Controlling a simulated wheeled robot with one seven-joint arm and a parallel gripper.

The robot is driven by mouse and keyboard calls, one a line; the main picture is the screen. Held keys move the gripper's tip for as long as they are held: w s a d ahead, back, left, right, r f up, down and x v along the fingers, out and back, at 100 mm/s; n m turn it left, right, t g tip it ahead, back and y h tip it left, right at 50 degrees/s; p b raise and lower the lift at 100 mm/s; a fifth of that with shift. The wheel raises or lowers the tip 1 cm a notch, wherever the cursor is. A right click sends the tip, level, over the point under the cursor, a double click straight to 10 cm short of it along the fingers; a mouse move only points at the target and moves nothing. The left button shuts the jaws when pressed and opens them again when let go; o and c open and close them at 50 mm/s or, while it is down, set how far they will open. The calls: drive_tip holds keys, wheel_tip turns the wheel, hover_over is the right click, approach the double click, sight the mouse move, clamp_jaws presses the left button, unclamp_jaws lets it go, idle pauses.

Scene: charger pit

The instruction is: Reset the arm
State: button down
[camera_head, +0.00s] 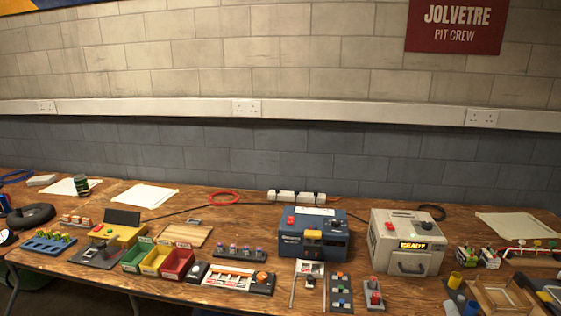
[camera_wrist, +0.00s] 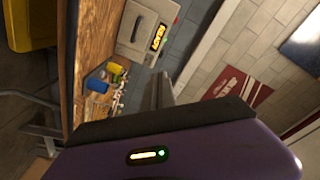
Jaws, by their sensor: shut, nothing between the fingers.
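My gripper (camera_wrist: 158,88) shows in the wrist view as dark fingers rising from a purple housing with a small lit indicator. The fingers are shut and hold nothing. They are clear of the workbench, and the picture there is turned on its side. My arm and gripper do not show in the head view. The wooden workbench (camera_head: 240,215) runs along the wall with its objects standing on it.
A blue charger box (camera_head: 314,240) and a grey box with a READY display (camera_head: 406,247) stand mid-bench; the grey box (camera_wrist: 146,32) also shows in the wrist view. Green, yellow and red bins (camera_head: 155,261) sit left of them. A red sign (camera_head: 455,28) hangs above.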

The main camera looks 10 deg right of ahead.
drive_tip(key=s+a+n+y, duration=0.2)
drive_tip(key=s+a+n, duration=0.3)
drive_tip(key=s, duration=0.8)
drive_tip(key=s+a+r+n+g+y, duration=0.1)
drive_tip(key=s+a+n, duration=0.4)
drive_tip(key=s+a, duration=0.6)
drive_tip(key=s+a+r+n+y, duration=0.1)
drive_tip(key=s+a+n+y, duration=0.2)
drive_tip(key=s+a, duration=0.6)
drive_tip(key=s+n, duration=0.1)
drive_tip(key=s, duration=0.4)
drive_tip(key=shift+s+n+g, duration=0.3)
drive_tip(key=shift+n+g, duration=0.1)
